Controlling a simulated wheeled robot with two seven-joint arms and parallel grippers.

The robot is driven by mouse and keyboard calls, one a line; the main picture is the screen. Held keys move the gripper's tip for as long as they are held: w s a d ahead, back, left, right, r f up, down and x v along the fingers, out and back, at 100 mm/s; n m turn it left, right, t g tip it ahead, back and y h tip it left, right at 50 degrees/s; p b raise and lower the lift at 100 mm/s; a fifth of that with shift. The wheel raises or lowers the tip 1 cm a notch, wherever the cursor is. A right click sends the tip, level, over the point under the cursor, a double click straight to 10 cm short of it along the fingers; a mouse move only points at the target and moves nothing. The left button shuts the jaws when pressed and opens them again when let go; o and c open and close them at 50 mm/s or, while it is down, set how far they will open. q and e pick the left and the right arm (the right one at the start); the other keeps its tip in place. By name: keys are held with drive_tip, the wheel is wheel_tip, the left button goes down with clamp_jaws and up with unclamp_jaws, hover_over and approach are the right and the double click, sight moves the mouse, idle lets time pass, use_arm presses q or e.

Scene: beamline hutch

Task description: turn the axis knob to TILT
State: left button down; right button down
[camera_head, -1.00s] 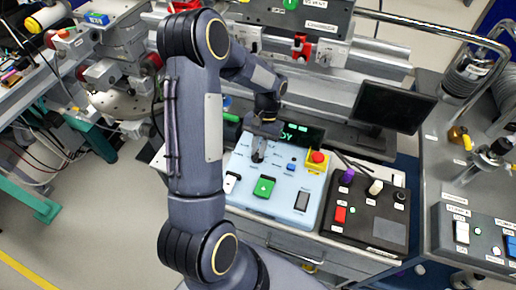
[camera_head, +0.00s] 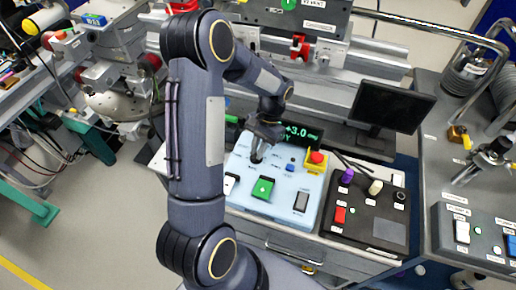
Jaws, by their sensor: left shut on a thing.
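The light blue control box (camera_head: 245,187) stands on the bench in the middle of the head view. My left gripper (camera_head: 257,155) points down onto its upper left part, with its fingers closed around a small dark part. This is likely the axis knob, but the fingers mostly hide it and its pointer and labels cannot be read. A dark display (camera_head: 302,135) behind the box shows green text reading about "+3.0 deg", with a second line partly covered. My right gripper is not in view.
A black box (camera_head: 366,222) with knobs stands to the right, below a dark monitor (camera_head: 388,107).

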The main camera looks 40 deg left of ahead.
use_arm(q)
drive_tip(key=c, duration=1.4)
unclamp_jaws()
drive_tip(key=shift+c, duration=0.2)
drive_tip(key=shift+w+r, duration=0.1)
drive_tip(key=v, duration=0.7)
drive_tip(key=shift+r+b, duration=0.35)
drive_tip(key=s+d+r+t+h, duration=0.2)
drive_tip(key=s+d+r+t, duration=0.2)
drive_tip(key=s+r, duration=0.45)
drive_tip(key=s+d+r+n+t+h, duration=0.1)
drive_tip(key=s+d+n+t+h, duration=0.1)
drive_tip(key=s+d+t, duration=0.4)
drive_tip(key=s+d, duration=0.1)
drive_tip(key=s, duration=0.3)
drive_tip(key=shift+r, duration=0.3)
